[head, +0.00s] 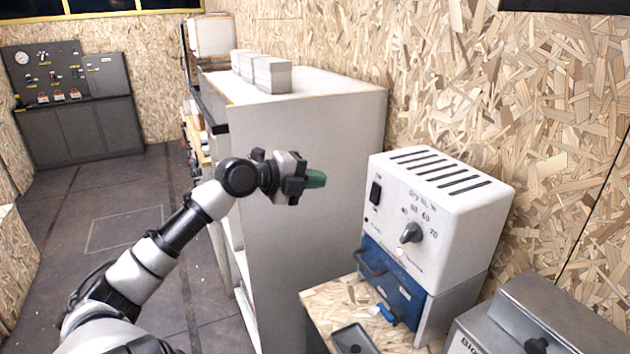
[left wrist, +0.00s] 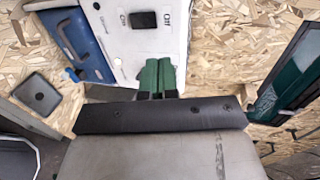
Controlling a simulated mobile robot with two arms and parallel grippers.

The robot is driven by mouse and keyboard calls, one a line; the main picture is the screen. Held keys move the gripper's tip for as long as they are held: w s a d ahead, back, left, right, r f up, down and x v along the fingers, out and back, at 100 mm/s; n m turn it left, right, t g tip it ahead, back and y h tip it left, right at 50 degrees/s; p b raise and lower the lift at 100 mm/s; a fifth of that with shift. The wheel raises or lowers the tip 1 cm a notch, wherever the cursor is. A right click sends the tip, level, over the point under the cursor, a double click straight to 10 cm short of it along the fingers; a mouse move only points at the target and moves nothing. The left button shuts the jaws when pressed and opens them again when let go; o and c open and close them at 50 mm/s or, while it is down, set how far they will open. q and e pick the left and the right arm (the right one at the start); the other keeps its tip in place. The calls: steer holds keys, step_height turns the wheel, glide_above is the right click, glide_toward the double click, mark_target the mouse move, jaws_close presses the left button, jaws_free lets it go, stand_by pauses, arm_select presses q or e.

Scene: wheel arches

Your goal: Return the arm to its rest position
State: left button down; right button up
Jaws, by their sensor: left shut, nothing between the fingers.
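My left arm comes in from the lower left of the head view and reaches up toward the white dryer box. My left gripper (head: 314,179) has green fingertips and hangs in the air in front of the grey cabinet side, left of the dryer box. In the left wrist view its two green fingers (left wrist: 157,77) lie side by side, shut, with nothing between them. My right gripper is not in view.
The white dryer box (head: 440,205) with a knob and blue drawer (head: 393,280) stands on a chipboard bench (head: 318,305). A black tray (head: 354,340) lies there. A tall grey cabinet (head: 300,220) stands behind the gripper. Open floor (head: 120,230) lies at left.

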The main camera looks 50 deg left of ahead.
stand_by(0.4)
arm_select(q)
steer(key=a+f+n+g+y, duration=0.15)
steer(key=a+f+n, duration=0.25)
steer(key=f, duration=0.6)
steer(key=a+f+n+g+y, duration=0.1)
steer(key=a+f+n+y, duration=0.25)
steer(key=f, duration=0.65)
steer(key=s+d+f+n+g+y, duration=0.1)
steer(key=s+f+n+g, duration=0.2)
steer(key=f, duration=0.9)
steer(key=s+f+n+g, duration=0.1)
steer(key=s+f+n, duration=0.35)
steer(key=f, duration=0.75)
steer(key=s+d+f+n+g, duration=0.2)
steer(key=s+d+f+g, duration=0.1)
steer(key=s+d+f, duration=0.8)
steer(key=s+d+f+n+g, duration=0.1)
steer(key=s+d+f+g, duration=0.1)
steer(key=s+d+f, duration=0.8)
steer(key=s+d+f+g+h, duration=0.1)
steer(key=s+d+f+g, duration=0.1)
steer(key=s+d+f, duration=0.5)
steer(key=s+d, duration=0.3)
steer(key=s, duration=0.2)
steer(key=shift+s+d+f+n+h, duration=0.25)
steer(key=shift+d+f+n+h, duration=0.05)
steer(key=shift+f+n+h, duration=0.1)
